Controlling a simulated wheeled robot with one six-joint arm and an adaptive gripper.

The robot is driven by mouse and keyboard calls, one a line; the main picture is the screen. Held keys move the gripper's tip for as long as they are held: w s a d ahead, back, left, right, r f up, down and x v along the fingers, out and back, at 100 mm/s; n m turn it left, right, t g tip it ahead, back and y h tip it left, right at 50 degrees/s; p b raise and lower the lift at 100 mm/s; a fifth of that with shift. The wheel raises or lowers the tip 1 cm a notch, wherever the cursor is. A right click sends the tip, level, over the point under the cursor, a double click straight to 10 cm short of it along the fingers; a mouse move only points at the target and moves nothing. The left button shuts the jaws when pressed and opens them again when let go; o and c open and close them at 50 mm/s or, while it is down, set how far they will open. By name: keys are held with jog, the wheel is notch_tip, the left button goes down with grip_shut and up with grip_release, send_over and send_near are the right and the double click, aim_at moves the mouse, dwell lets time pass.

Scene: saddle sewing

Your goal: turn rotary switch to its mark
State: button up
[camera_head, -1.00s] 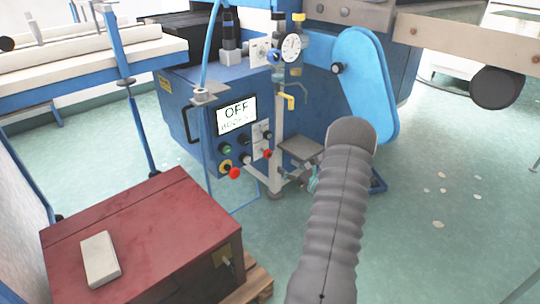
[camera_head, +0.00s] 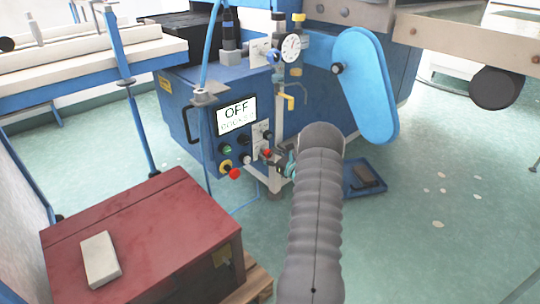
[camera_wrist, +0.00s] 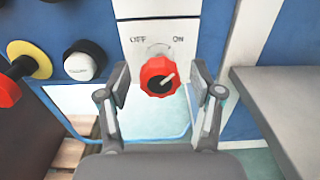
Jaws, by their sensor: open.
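The rotary switch is a red knob (camera_wrist: 158,76) on a pale plate lettered OFF at upper left and ON at upper right. A light line on its face points to the upper right. My gripper (camera_wrist: 160,88) is open, with one finger on each side of the knob and a visible gap on both sides. In the head view the red knob (camera_head: 266,153) shows low on the blue cabinet, with my gripper (camera_head: 280,160) close by and partly hidden by my arm. The display (camera_head: 237,114) above reads OFF.
A black-and-yellow-ringed red button (camera_head: 234,173) and a white button (camera_wrist: 84,65) sit left of the switch. A grey ledge (camera_wrist: 285,105) juts out at right. A red box (camera_head: 130,235) stands at front left. Green floor is open at right.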

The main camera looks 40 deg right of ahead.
jog(key=c, duration=1.2)
jog(key=shift+o, duration=0.2)
jog(key=shift+f+n+b, duration=0.15)
jog(key=shift+n+b, duration=0.15)
jog(key=shift+b, duration=0.35)
jog(key=n+b, duration=0.1)
jog(key=b, duration=0.2)
jog(key=shift+f+n, duration=0.15)
jog(key=shift+n, duration=0.25)
jog(key=n+b, duration=0.3)
jog(key=b, duration=0.1)
jog(key=shift+n, duration=0.3)
jog(key=n, duration=0.5)
jog(key=shift+r+n, duration=0.25)
jog(key=shift+n, duration=0.05)
jog(key=n, duration=0.6)
jog(key=shift+f, duration=0.1)
jog(key=shift+n, duration=0.3)
jog(key=o, duration=1.2)
jog(key=shift+c, duration=0.2)
